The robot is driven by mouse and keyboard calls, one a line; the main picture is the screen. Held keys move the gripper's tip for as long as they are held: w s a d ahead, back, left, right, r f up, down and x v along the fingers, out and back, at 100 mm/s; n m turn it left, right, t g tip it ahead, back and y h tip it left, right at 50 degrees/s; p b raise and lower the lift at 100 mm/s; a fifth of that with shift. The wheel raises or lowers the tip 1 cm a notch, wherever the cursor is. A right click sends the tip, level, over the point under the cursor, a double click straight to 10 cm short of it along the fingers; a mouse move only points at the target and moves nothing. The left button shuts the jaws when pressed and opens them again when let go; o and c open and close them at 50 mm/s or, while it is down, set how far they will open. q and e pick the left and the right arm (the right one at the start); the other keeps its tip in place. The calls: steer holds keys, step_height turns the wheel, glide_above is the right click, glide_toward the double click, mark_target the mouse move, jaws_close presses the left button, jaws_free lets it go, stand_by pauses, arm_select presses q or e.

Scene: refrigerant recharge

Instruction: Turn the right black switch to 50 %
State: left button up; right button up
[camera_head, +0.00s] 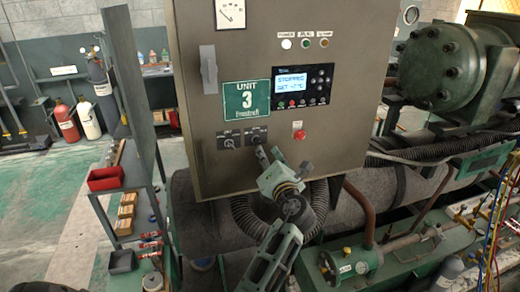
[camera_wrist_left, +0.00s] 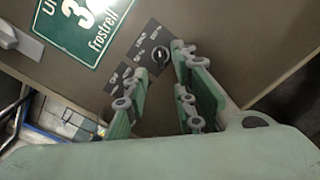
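The right black switch (camera_head: 256,136) sits on a dark plate on the front of the brown control cabinet, below the green UNIT 3 sign. In the left wrist view its knob (camera_wrist_left: 160,55) shows between and beyond my fingertips. The left black switch (camera_head: 229,142) is beside it; in the wrist view my finger partly covers it. My left gripper (camera_head: 268,152) is open in front of the cabinet, just below and right of the right switch. The fingers look empty; I cannot tell whether they touch the panel. The switch's scale is too small to read. My right gripper is out of view.
A red button (camera_head: 299,134) is right of the switches. A display panel (camera_head: 302,85) is above, and a grey handle (camera_head: 208,65) is upper left. Corrugated hoses (camera_head: 248,215) hang below the cabinet. A shelf with a red bin (camera_head: 105,178) stands left.

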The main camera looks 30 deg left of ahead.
mark_target(258, 144)
arm_select(q)
steer(key=b+x, duration=0.1)
steer(key=x, duration=0.1)
steer(key=b+x, duration=0.3)
steer(key=x, duration=0.1)
steer(key=shift+w+a+f+b, duration=0.15)
steer(key=shift+f+b, duration=0.15)
steer(key=shift+b, duration=0.05)
steer(key=shift+r+p, duration=0.25)
steer(key=shift+p, duration=0.15)
steer(key=shift+c, duration=0.8)
jaws_close()
steer(key=n, duration=0.4)
steer(key=shift+f+b, duration=0.1)
steer(key=shift+b, duration=0.25)
steer(key=shift+n, duration=0.3)
